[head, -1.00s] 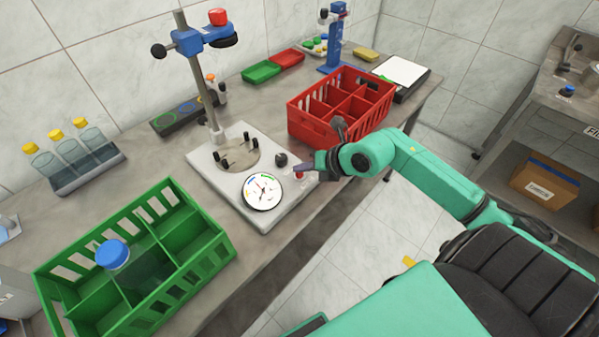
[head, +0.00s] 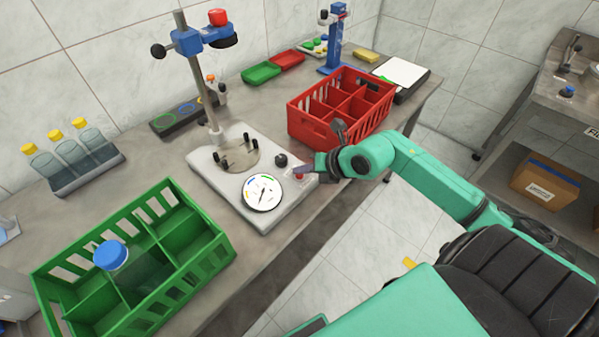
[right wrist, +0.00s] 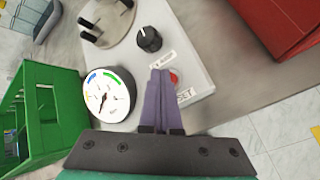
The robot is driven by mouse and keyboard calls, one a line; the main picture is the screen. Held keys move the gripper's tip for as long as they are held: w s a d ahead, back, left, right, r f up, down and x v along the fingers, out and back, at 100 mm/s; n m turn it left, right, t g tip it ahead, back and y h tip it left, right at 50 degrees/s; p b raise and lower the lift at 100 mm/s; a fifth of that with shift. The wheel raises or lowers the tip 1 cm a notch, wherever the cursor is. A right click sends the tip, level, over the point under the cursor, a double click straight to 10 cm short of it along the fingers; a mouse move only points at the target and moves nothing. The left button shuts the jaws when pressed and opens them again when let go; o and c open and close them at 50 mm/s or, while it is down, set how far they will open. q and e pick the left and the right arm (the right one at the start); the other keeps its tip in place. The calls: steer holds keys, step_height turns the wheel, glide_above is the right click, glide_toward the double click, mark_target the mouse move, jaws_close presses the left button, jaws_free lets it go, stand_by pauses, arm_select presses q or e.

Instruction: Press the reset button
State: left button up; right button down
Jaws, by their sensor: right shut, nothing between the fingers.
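The reset button is a small red button (right wrist: 174,77) on the right end of the pale base plate (head: 272,222), by a label partly reading "SET". It also shows in the head view (head: 299,177). My right gripper (right wrist: 160,75) is shut and empty. Its purple fingertips are right beside the button and partly cover it in the right wrist view. I cannot tell whether they touch it. In the head view the right gripper (head: 301,170) is low over the plate's right edge. My left gripper is not in view.
A round dial gauge (head: 262,193) and a black knob (head: 281,159) are on the plate near the button. A red crate (head: 310,128) stands just behind my right gripper. A green crate (head: 222,239) with a blue-capped jar (head: 111,255) stands at the left.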

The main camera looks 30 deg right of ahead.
steer(key=shift+r+p, duration=0.5)
steer(key=shift+r, duration=0.25)
step_height(320, 180, up, 5)
steer(key=p, duration=0.4)
steer(key=shift+a, duration=0.1)
stand_by(0.4)
